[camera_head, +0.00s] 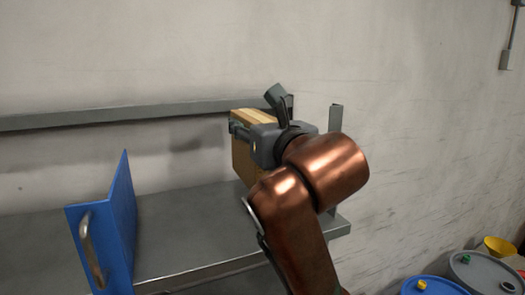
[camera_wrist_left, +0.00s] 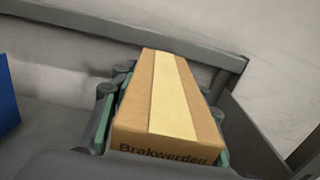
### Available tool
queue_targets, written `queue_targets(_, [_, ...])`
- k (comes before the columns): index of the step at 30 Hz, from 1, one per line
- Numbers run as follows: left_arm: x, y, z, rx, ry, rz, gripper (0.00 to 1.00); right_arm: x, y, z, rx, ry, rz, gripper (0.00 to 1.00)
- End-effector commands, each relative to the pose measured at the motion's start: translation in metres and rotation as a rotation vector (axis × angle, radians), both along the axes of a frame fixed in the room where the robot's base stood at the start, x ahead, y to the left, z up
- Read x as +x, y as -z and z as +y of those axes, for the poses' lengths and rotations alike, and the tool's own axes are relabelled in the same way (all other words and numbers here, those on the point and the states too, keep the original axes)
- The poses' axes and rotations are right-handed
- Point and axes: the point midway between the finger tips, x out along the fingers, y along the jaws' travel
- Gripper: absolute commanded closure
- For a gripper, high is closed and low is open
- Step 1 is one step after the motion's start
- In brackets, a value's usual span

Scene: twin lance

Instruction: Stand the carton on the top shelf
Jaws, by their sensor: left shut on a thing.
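The carton (camera_head: 240,160) is a brown box with a pale tape strip along its top. It is upright over the right part of the grey top shelf (camera_head: 185,225). My left gripper (camera_head: 252,131) is shut on the carton, and my copper arm hides much of its right side. In the left wrist view the carton (camera_wrist_left: 172,100) sits between the green-lined fingers, with dark lettering on its near face. I cannot tell whether its base touches the shelf. My right gripper is not in view.
A blue upright panel with a metal handle (camera_head: 105,225) stands on the shelf's left part. A grey rail (camera_head: 120,115) runs along the back, and a short post (camera_head: 335,118) stands at the right end. Drums (camera_head: 483,272) stand at lower right. Shelf between panel and carton is clear.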

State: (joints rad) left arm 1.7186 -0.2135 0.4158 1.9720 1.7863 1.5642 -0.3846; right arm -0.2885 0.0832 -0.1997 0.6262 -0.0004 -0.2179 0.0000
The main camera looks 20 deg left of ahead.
Motion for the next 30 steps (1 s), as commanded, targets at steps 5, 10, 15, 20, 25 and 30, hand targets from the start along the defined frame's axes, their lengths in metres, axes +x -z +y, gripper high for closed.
queue_targets(5, [0.023, 0.03, -0.007, 0.0, 0.0, 0.004, 0.94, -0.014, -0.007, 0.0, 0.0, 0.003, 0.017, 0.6])
queue_targets(10, [0.031, 0.04, -0.011, 0.0, 0.001, 0.0, 0.94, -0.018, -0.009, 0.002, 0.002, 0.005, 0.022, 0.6])
queue_targets(15, [0.037, 0.057, -0.013, -0.002, 0.001, 0.003, 0.94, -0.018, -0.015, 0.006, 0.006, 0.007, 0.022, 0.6])
queue_targets(20, [0.036, 0.073, -0.013, -0.001, 0.001, 0.002, 0.94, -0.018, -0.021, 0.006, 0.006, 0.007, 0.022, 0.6])
queue_targets(25, [0.036, 0.077, -0.013, -0.001, 0.002, -0.001, 0.94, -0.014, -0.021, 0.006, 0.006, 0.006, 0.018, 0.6])
queue_targets(30, [0.036, 0.077, -0.013, 0.0, 0.001, 0.0, 0.94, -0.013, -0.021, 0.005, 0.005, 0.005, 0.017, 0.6])
